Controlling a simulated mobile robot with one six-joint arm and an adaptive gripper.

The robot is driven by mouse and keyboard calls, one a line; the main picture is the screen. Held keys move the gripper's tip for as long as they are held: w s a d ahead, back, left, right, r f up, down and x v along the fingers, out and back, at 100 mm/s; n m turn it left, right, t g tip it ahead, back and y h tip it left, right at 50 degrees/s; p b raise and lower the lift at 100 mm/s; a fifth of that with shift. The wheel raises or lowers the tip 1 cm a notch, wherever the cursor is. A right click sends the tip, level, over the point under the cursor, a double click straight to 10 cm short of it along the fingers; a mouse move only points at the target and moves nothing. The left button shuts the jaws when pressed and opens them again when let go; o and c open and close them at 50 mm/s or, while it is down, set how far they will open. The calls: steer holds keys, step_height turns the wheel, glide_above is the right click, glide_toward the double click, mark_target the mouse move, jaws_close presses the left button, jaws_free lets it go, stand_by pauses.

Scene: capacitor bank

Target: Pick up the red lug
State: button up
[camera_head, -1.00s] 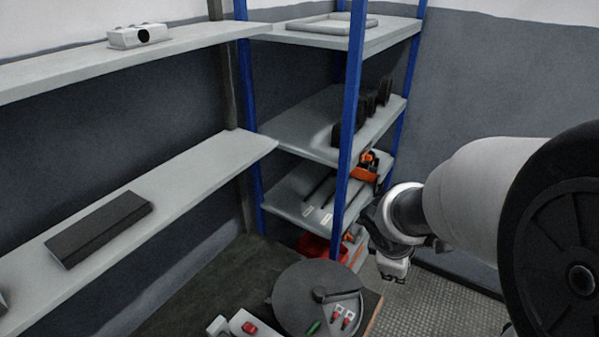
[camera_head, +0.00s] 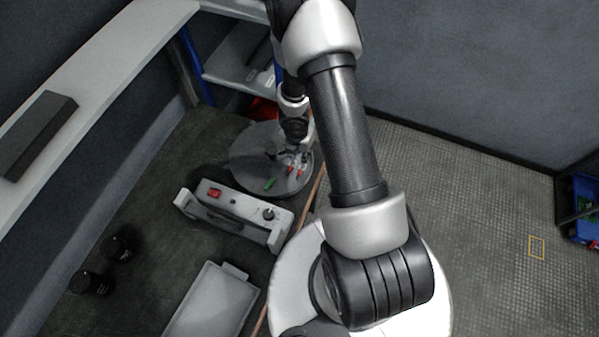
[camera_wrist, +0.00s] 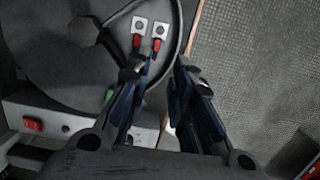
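Two red lugs with pale square ends lie side by side on a dark round disc (camera_wrist: 60,55). In the wrist view one is the left red lug (camera_wrist: 136,41) and the other the right red lug (camera_wrist: 157,45). In the head view the red lugs (camera_head: 290,170) show small near the right edge of the disc (camera_head: 245,170). My gripper (camera_wrist: 160,72) is open, with a gap between its fingers. The right lug appears just beyond that gap, nearer the left finger. In the head view my gripper (camera_head: 292,156) is above the disc, its fingers hard to make out.
A green piece (camera_head: 270,184) lies on the disc beside the lugs. A grey box with a red switch (camera_head: 215,192) stands in front of the disc. A pale tray (camera_head: 212,300) and dark cylinders (camera_head: 92,283) are nearer. A shelf (camera_head: 100,75) runs along the left.

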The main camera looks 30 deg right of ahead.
steer(key=b, duration=0.5)
glide_above(300, 170)
steer(key=f, duration=0.8)
steer(key=shift+s+a, duration=0.15)
steer(key=shift+s, duration=0.25)
steer(key=f+b, duration=0.2)
steer(key=f, duration=0.1)
steer(key=f+b, duration=0.1)
steer(key=f, duration=0.1)
steer(key=shift+w+f, duration=0.25)
steer(key=shift+r, duration=0.15)
steer(key=shift+c, duration=0.6)
jaws_close()
